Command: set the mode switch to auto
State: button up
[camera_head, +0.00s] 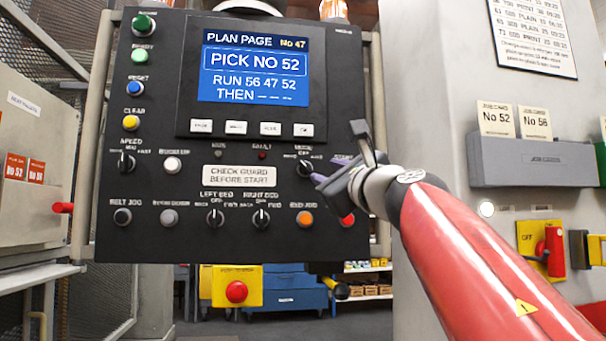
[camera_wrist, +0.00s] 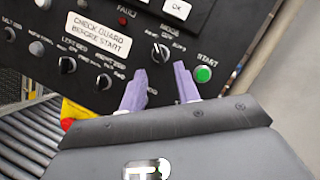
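The mode switch (camera_head: 305,168) is a black rotary knob with a pale pointer line on the right of the black control panel (camera_head: 240,243). In the wrist view the mode switch (camera_wrist: 160,54) lies just beyond the gap between my fingertips, its pointer roughly upright in that picture. Its label is too blurred to read each position. My gripper (camera_head: 328,172) is just right of the switch. In the wrist view my gripper (camera_wrist: 160,72) has two purple fingers spread apart with nothing between them. I cannot tell whether a finger touches the panel.
A green start button (camera_wrist: 203,74) is right of the fingers. An orange button (camera_head: 305,218) and a red button (camera_head: 347,219) sit below. The speed knob (camera_head: 126,162) and two bed knobs are farther left. The screen (camera_head: 254,70) is above. A yellow emergency-stop box (camera_head: 237,286) hangs underneath.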

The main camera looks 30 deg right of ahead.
aim_at(307, 167)
jog(key=shift+n, duration=0.9)
jog(key=p+x, duration=0.2)
jog(key=x, duration=0.6)
jog(key=shift+w+f, duration=0.1)
jog(key=shift+f, duration=0.1)
grip_shut()
